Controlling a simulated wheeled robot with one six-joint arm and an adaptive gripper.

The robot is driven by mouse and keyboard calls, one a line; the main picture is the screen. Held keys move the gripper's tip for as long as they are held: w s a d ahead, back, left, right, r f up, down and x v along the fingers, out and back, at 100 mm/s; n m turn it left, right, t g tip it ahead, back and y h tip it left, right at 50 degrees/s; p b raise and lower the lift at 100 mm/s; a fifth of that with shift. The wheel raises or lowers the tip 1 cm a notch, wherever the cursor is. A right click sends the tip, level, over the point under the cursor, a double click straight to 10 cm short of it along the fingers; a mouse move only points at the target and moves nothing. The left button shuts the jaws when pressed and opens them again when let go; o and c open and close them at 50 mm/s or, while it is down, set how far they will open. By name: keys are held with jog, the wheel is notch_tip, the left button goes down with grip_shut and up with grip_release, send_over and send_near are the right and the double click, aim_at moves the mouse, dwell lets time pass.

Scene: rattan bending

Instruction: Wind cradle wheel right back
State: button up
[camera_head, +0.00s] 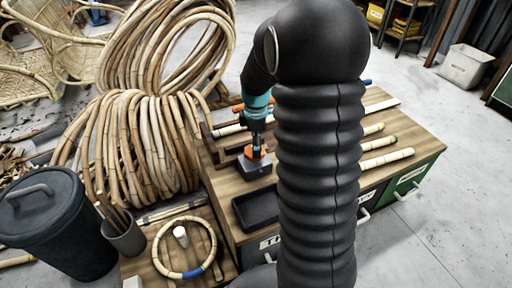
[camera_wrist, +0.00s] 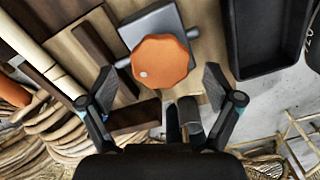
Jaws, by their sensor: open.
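The cradle wheel (camera_wrist: 160,62) is an orange, many-sided knob with a small pale dot near its lower left edge. It sits on a grey cradle block (camera_wrist: 150,22) on the wooden bench top. In the head view the orange wheel (camera_head: 257,153) shows just below my gripper (camera_head: 256,143), over the dark block. In the wrist view my gripper (camera_wrist: 160,86) is open, with one finger left and one right of the wheel's lower side. I see a gap between each finger and the wheel. I cannot tell the height between the fingertips and the wheel.
A black tray (camera_wrist: 270,72) lies right of the cradle in the wrist view. Dark wooden strips (camera_wrist: 103,50) and pale rattan poles (camera_wrist: 40,50) lie to the left. In the head view my arm hides part of the bench (camera_head: 415,150). Rattan coils (camera_head: 140,150) stand left of it.

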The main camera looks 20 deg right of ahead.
notch_tip(320, 180, up, 10)
dwell(0.4)
dwell(0.3)
